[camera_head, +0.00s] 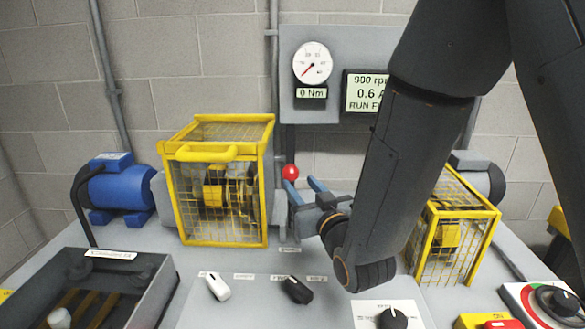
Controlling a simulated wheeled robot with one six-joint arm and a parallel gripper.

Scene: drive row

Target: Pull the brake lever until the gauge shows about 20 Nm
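The brake lever's red ball knob (290,172) shows right of the large yellow cage; its shaft is mostly hidden. My gripper (301,182) is open, with two blue-grey fingers apart and nothing seen between them. Its left fingertip overlaps the lower edge of the red knob in the picture; I cannot tell if they touch. The round gauge (312,62) hangs on the grey wall panel, its red needle pointing to the lower left. The readout below it (312,93) shows 0 Nm.
A yellow guard cage (222,127) stands left of my gripper and another (455,232) stands right, behind my arm. A blue motor (116,190) is at the left. A white switch (217,286), black switch (297,290) and black knob (393,318) sit in front. A display (362,92) reads 900 rpm.

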